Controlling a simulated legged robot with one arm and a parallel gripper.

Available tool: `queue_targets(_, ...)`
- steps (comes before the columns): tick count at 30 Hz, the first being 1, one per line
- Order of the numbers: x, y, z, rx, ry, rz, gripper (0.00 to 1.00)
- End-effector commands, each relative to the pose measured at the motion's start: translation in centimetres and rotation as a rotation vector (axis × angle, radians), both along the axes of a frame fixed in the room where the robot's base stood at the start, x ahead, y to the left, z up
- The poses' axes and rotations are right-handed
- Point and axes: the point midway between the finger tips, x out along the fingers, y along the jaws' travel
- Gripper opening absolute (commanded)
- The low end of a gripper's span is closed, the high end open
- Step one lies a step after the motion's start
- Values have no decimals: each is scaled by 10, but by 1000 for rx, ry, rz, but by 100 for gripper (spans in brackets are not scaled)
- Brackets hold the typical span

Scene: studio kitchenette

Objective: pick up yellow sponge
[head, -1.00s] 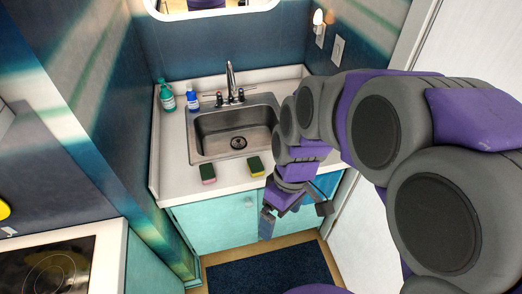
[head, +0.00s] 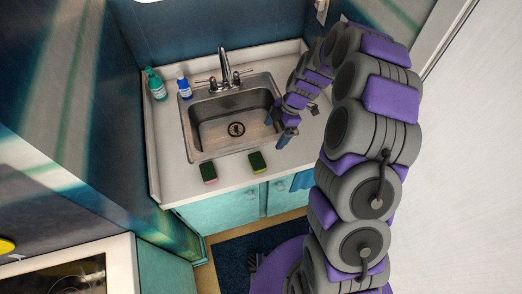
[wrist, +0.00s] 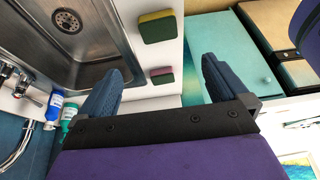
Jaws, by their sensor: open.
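The yellow sponge (head: 257,162) has a dark green top and a yellow lower layer. It lies flat on the white counter in front of the sink, near the front edge. It also shows in the wrist view (wrist: 157,27), ahead of and between the finger directions. My gripper (head: 291,126) is open and empty over the right front part of the sink, to the right of and apart from the sponge. In the wrist view, both fingers of my gripper (wrist: 160,72) are spread with nothing between them. The sponge is in full view.
A similar green-topped sponge with a pink lower layer (head: 208,172) lies left of the yellow one. The steel sink (head: 215,132) and faucet (head: 225,68) are behind. A green bottle (head: 156,86) and blue bottle (head: 184,88) stand at back left. Counter around the sponges is clear.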

Motion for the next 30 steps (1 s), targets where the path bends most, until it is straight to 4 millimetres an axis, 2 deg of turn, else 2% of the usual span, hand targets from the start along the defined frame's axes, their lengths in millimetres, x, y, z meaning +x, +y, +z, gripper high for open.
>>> queue_targets(8, 2, 5, -25, 10, -14, 40, 100)
queue_targets(21, -10, 35, -104, 8, -10, 37, 100)
queue_targets(30, -12, 44, -123, 7, -17, 37, 100)
